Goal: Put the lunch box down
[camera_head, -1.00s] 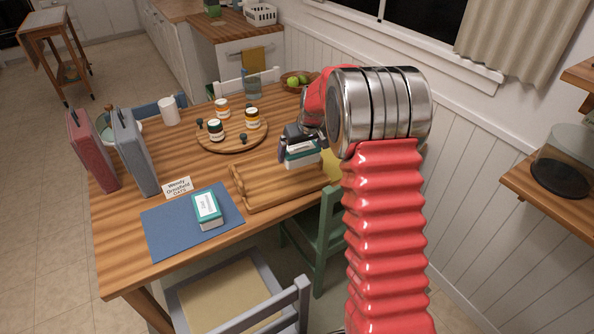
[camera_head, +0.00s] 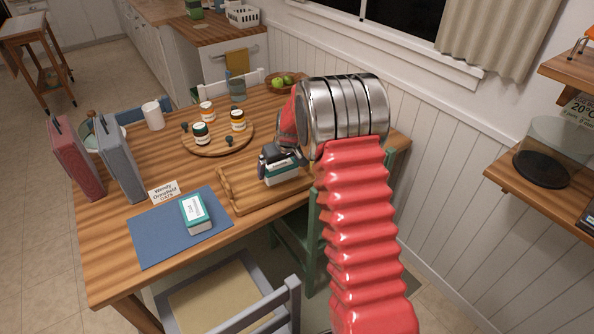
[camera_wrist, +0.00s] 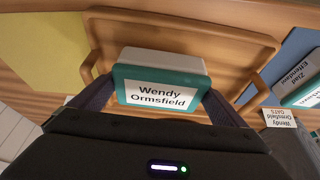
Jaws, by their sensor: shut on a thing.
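A white lunch box with a teal lid side (camera_wrist: 160,92) is gripped between my fingers; its label reads "Wendy Ormsfield". It also shows in the head view (camera_head: 282,172), over the wooden tray (camera_head: 236,210). I cannot tell whether it touches the tray. My gripper (camera_wrist: 158,100) is shut on it, one finger on each side. A second teal and white box (camera_head: 195,213) lies on the blue mat (camera_head: 155,240), left of the tray; its wrist-view label seems to read "Ziad". A name card (camera_head: 164,191), "Wendy Ormsfield" with a smaller line, stands at the mat's back edge.
A round board (camera_head: 218,140) with several jars stands behind the tray. Red (camera_head: 75,160) and grey (camera_head: 122,160) upright cases stand at the table's left. A white cup (camera_head: 153,116) and fruit bowl (camera_head: 284,84) are farther back. Chairs surround the table.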

